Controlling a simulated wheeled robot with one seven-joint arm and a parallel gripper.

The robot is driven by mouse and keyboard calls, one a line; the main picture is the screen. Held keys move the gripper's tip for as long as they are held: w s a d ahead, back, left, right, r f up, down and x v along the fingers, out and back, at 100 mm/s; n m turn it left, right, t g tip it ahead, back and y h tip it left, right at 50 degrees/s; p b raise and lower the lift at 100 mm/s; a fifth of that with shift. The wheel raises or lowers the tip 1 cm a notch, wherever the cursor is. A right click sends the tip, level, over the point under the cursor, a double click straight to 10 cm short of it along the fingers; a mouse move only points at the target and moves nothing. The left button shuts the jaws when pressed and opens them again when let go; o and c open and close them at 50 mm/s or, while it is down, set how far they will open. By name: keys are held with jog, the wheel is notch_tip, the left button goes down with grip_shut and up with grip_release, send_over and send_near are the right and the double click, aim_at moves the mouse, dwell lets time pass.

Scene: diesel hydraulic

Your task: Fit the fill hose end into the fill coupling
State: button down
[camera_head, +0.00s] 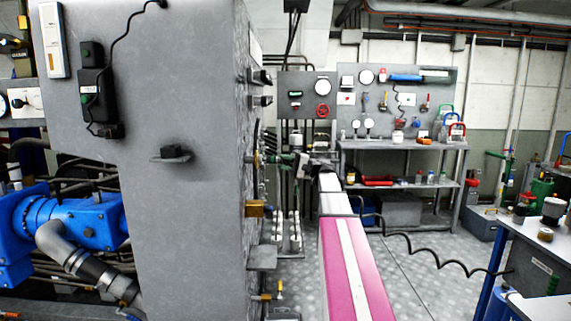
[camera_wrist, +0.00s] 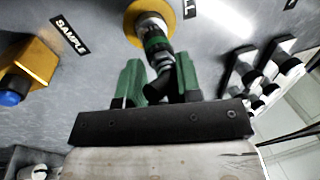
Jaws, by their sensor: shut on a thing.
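In the wrist view, my gripper (camera_wrist: 158,82) has its green fingers shut around a dark hose end (camera_wrist: 155,92). A green collar (camera_wrist: 157,44) lies in line ahead of it, against the fill coupling, a metal fitting on a yellow disc (camera_wrist: 166,14) on the grey panel. A label partly cut off, ending in "LL", is beside the disc. I cannot tell where hose end and coupling meet, or how deep any fit is. In the head view, my gripper (camera_head: 303,166) is at the panel's right side face, with green parts between it and the panel.
A yellow block with a blue end (camera_wrist: 26,78) sits by the SAMPLE label (camera_wrist: 69,35). Black-and-white fittings (camera_wrist: 262,68) project at right. A black coiled hose (camera_head: 435,257) sags to the right bench (camera_head: 530,232). A brass-coloured block (camera_head: 255,208) sticks out below my gripper.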

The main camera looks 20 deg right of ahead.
jog(key=shift+a+f, duration=0.1)
jog(key=shift+a, duration=0.15)
jog(key=c, duration=0.7)
grip_release()
jog(key=shift+d, duration=0.1)
jog(key=v, duration=1.1)
jog(key=s+a+f+g+h, duration=0.1)
jog(key=s+a+f+h, duration=0.2)
jog(key=a+f, duration=0.4)
jog(key=s+a+f+m+g+h, duration=0.1)
jog(key=s+a+f+h, duration=0.2)
jog(key=f, duration=0.7)
jog(key=s+a+f+g+h, duration=0.1)
jog(key=s+a+f+h, duration=0.1)
jog(key=a+f, duration=0.55)
jog(key=s+a+f+n+g+h, duration=0.1)
jog(key=s+f+h, duration=0.3)
jog(key=s+f, duration=0.2)
jog(key=s+f+n+h, duration=0.2)
jog(key=s+f+h, duration=0.1)
jog(key=s+f, duration=0.3)
jog(key=s+a+f+n+g+h, duration=0.1)
jog(key=s+f+h, duration=0.3)
jog(key=s+f, duration=0.2)
jog(key=shift+s+a+f+n+g+h, duration=0.1)
jog(key=shift+a+f+n+g+h, duration=0.25)
jog(key=shift+f, duration=0.1)
